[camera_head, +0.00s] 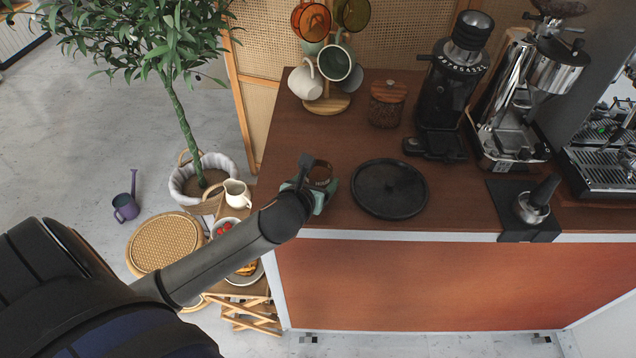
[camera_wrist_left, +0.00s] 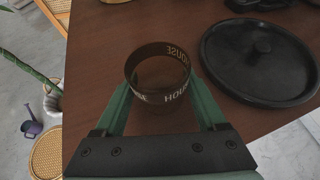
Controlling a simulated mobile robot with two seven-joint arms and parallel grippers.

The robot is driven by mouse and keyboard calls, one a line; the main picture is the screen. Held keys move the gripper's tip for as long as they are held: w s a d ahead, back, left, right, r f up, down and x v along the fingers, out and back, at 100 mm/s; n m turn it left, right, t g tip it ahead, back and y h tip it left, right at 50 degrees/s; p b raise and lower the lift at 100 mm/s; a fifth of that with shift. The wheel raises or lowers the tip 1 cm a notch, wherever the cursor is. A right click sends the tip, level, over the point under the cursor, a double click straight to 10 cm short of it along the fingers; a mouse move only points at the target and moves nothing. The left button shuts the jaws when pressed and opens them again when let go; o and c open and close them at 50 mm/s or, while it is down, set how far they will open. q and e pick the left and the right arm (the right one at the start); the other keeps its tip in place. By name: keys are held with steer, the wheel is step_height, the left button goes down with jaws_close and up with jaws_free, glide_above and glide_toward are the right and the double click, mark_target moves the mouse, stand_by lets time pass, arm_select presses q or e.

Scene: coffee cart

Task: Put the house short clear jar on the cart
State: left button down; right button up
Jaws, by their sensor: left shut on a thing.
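The house short clear jar (camera_wrist_left: 163,95) is a see-through jar with a dark band and white "HOUSE" lettering. In the wrist view it sits between the green fingers of my left gripper (camera_wrist_left: 165,100), which is shut on it. In the head view the jar (camera_head: 320,173) is at the front left of the cart (camera_head: 335,110), over the brown top, partly hidden by my left gripper (camera_head: 316,190). I cannot tell whether the jar's base touches the top. My right gripper is not in view.
A round black tray (camera_head: 390,188) lies just right of the jar. A wooden-lidded jar (camera_head: 387,104), a mug tree (camera_head: 327,100), a grinder (camera_head: 452,85) and an espresso machine (camera_head: 602,150) stand behind and right. A low table with a white jug (camera_head: 237,194) stands left.

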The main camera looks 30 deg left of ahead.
arm_select(q)
steer(key=shift+f, duration=0.25)
steer(key=shift+f, duration=0.1)
jaws_free()
steer(key=v, duration=1.2)
steer(key=shift+p, duration=0.45)
